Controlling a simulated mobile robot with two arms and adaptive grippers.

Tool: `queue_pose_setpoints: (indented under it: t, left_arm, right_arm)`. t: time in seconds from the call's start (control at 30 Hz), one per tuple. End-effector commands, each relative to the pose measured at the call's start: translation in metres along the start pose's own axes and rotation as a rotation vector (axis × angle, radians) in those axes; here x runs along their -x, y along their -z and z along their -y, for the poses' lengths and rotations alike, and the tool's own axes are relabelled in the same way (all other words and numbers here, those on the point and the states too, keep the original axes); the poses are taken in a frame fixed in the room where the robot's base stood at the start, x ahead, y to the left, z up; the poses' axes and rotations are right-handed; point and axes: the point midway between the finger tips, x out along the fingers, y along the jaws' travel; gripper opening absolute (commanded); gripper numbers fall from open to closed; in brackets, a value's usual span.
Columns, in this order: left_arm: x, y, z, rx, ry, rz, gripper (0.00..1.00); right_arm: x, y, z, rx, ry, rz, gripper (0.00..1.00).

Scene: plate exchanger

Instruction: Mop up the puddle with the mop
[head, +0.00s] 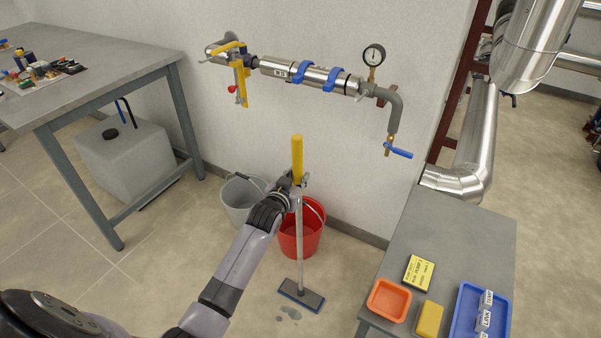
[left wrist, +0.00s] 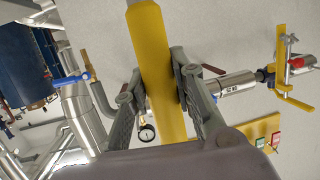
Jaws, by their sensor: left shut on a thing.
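The mop stands close to upright, with a yellow grip (head: 297,158), a grey pole (head: 299,235) and a flat dark head with a blue edge (head: 301,295) on the floor. A small dark puddle (head: 290,314) lies on the floor just in front of the mop head, in a few patches. My left gripper (head: 297,182) is shut on the mop's yellow grip near its lower end. The left wrist view shows the yellow grip (left wrist: 155,65) between the two fingers (left wrist: 160,100). My right gripper is not in view.
A red bucket (head: 312,240) and a grey bucket (head: 238,212) stand behind the mop by the wall. A grey table (head: 440,235) with an orange tray (head: 388,299) and a blue tray (head: 465,311) is at right. A workbench (head: 95,75) is at left. Open floor lies in front.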

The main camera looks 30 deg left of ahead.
Motion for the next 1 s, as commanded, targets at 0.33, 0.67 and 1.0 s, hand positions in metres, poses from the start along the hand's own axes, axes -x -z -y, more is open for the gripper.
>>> queue_pose_setpoints:
  t: [0.33,0.67,1.0]
  left_arm:
    - [0.021,-0.011,0.004,-0.006,0.001,0.014,0.0]
    - [0.04,-0.017,0.008,-0.008,0.001,0.015,0.0]
    - [0.06,-0.022,0.011,-0.009,0.001,0.015,0.0]
  right_arm:
    - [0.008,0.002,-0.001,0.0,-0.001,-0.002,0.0]
    - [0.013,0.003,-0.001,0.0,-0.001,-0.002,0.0]
    - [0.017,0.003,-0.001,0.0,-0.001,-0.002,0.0]
